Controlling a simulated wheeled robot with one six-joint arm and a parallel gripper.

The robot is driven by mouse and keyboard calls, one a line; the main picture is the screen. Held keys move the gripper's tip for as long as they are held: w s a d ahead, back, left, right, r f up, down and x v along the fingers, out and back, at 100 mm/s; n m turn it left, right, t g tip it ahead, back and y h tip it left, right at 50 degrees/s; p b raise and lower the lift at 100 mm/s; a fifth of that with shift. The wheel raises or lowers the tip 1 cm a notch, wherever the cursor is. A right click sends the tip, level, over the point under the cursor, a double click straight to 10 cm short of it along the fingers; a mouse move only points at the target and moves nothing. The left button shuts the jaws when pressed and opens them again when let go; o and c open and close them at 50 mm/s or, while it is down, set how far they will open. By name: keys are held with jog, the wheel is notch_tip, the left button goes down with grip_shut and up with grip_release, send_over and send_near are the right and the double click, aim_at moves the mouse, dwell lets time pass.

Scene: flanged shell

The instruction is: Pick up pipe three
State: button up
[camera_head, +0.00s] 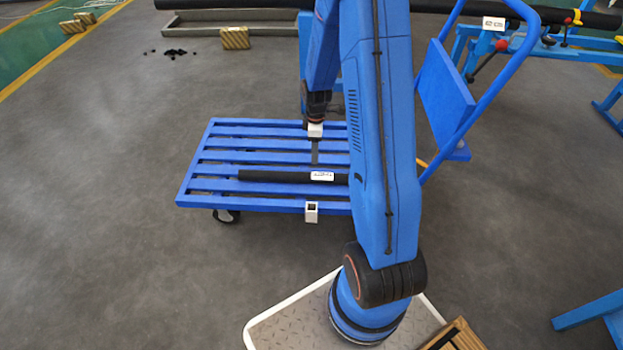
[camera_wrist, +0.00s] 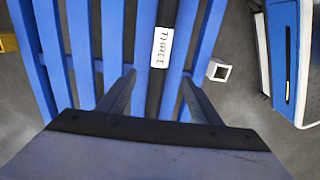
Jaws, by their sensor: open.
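Pipe three is a black pipe (camera_head: 270,176) lying lengthwise on the slatted top of a blue cart (camera_head: 195,183). It carries a white label, which reads "THREE" in the wrist view (camera_wrist: 161,47). My gripper (camera_head: 315,163) is above the cart, close to the pipe near its label. In the wrist view the two fingers of my gripper (camera_wrist: 158,82) are apart, one on each side of the pipe (camera_wrist: 153,97), and nothing is held. The right end of the pipe is hidden behind my arm in the head view.
A small white square socket (camera_head: 311,211) sits on the cart's near edge. The cart's blue handle (camera_head: 497,75) rises at the right. Another labelled black pipe (camera_head: 460,8) lies on blue stands behind. A yellow block (camera_head: 235,38) is on the floor.

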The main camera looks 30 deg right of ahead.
aim_at(315, 174)
notch_tip(315, 174, down, 14)
jog(key=shift+s, duration=0.1)
dwell(0.7)
grip_shut()
